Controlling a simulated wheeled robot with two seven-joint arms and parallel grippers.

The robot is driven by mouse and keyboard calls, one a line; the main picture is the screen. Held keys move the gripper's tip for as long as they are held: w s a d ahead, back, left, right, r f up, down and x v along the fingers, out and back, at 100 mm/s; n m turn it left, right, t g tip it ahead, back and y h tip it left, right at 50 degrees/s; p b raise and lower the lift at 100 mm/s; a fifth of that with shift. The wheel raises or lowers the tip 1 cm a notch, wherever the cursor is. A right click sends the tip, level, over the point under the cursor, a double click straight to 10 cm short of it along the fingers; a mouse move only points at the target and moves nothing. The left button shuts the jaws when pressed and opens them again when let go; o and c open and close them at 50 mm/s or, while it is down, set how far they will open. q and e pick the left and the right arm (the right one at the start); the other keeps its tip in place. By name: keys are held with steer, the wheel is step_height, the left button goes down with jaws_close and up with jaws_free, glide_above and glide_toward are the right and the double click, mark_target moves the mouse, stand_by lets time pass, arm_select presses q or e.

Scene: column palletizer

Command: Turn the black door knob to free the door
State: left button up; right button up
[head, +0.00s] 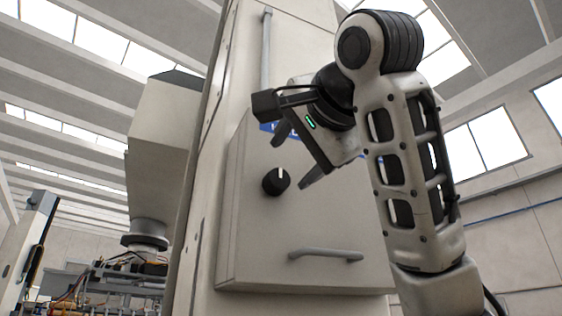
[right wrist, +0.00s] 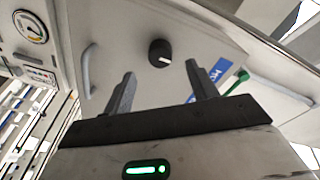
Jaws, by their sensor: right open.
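The black door knob (head: 276,181) is round with a white pointer line and sits on the left part of a grey cabinet door (head: 245,235). In the head view its line stands close to upright. The right wrist view also shows the knob (right wrist: 160,52), ahead of and between the finger tips, apart from them. My right gripper (head: 292,160) is open and empty, just above and right of the knob; its two fingers also show in the right wrist view (right wrist: 161,75). The door lies flat against the column. My left gripper is not in view.
A grey bar handle (head: 326,255) is on the door below the knob. A long vertical rail (head: 266,50) runs up the column above. The right wrist view shows a round gauge (right wrist: 30,27) at the left and a green handle (right wrist: 237,82) at the right.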

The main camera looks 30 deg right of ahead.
mark_target(278, 179)
steer(key=p+x, duration=0.4)
steer(key=x, duration=0.2)
steer(key=shift+w, duration=0.25)
steer(key=c, duration=1)
